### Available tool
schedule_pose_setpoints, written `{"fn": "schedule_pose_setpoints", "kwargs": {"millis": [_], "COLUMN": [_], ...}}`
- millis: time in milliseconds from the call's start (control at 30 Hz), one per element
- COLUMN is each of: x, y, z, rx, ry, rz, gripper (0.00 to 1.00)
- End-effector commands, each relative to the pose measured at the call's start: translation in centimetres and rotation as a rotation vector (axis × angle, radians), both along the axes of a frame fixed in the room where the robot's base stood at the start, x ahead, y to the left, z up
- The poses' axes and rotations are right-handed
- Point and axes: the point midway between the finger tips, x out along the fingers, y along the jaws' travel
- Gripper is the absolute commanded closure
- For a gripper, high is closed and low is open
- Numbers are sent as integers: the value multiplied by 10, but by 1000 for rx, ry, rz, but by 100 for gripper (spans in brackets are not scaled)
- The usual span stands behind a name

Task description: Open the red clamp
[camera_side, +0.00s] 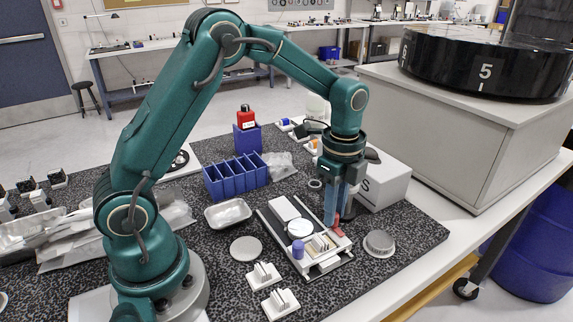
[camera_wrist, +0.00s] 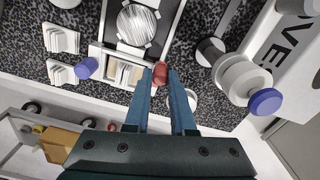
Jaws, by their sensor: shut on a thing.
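The red clamp (camera_side: 338,229) sits at the right edge of the white mirror fixture (camera_side: 325,265). In the wrist view the red clamp (camera_wrist: 159,74) lies between my two blue fingertips. My gripper (camera_side: 335,217) points down at the fixture's right side and is shut on the clamp. The gripper (camera_wrist: 165,75) also shows in the wrist view, its fingers partly covering the clamp's sides. A round mirror (camera_side: 299,228) lies on the fixture beside the clamp, and it also shows in the wrist view (camera_wrist: 137,24). The clamp's lower part is hard to make out.
A purple-topped post (camera_side: 298,249) stands at the fixture's front left. A grey round part (camera_side: 379,243) is to the right. A white box (camera_side: 385,182) stands behind the gripper. Two small white holders (camera_side: 272,288) are in front. A blue divided bin (camera_side: 235,176) stands farther back.

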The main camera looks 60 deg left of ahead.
Motion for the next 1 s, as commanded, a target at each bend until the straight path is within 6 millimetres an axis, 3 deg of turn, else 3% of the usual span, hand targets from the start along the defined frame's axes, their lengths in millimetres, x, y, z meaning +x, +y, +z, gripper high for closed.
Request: {"fn": "schedule_pose_setpoints", "kwargs": {"millis": [200,233,300,667,1000], "x": [2,2,2,1,2], "y": [-2,-2,-1,-1,-1], "z": [2,2,2,5,47], "rx": [-4,-4,-3,-2,-2], "ry": [-8,-9,-8,-6,-9], "rz": [1,1,1,2,1], "gripper": [100,66,47,47,47]}}
